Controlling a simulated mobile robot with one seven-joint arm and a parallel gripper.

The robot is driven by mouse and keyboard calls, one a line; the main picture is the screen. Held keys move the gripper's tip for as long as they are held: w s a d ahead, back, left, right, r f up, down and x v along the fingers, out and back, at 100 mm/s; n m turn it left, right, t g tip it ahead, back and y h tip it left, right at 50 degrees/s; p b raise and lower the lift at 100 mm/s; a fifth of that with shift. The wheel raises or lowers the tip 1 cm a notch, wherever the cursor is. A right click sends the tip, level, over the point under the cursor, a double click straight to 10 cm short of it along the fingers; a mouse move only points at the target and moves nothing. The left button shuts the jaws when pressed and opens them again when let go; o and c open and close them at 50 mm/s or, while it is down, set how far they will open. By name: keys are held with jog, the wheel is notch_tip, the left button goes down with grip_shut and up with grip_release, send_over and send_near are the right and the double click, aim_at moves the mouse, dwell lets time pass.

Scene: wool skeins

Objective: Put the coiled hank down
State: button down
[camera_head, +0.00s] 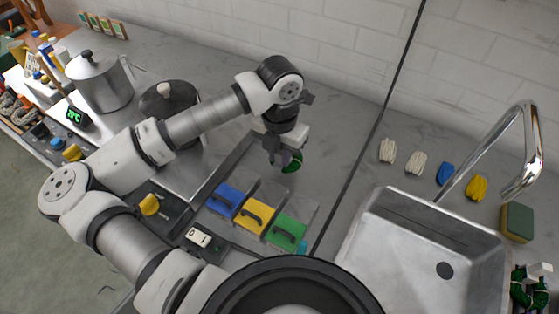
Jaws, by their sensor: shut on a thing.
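My gripper (283,157) points down above the counter (330,160), left of the dark seam. It is shut on the coiled hank (293,164), a small dark green coil partly hidden by the fingers. The gap between the hank and the counter is hard to judge. Below it in the picture are a blue panel (222,198), a yellow panel (252,219) and a green panel (287,235), each with a dark handle, with clear compartments behind them.
Two cream skeins (388,151) (416,162), a blue skein (445,174) and a yellow skein (477,187) lie behind the sink (385,225). A curved faucet (531,140) rises there. A sponge (517,222) lies at right. Pots (101,82) (170,101) stand left.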

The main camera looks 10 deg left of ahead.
aim_at(280, 163)
notch_tip(280, 163, down, 4)
jog(key=shift+r+p, duration=0.1)
jog(key=shift+p, duration=0.3)
jog(key=shift+f, duration=0.35)
jog(key=shift+f+b, duration=0.2)
jog(key=shift+b, duration=0.15)
jog(key=c, duration=1.3)
grip_release()
jog(key=shift+r, duration=0.1)
jog(key=shift+o, duration=0.2)
jog(key=shift+r, duration=0.1)
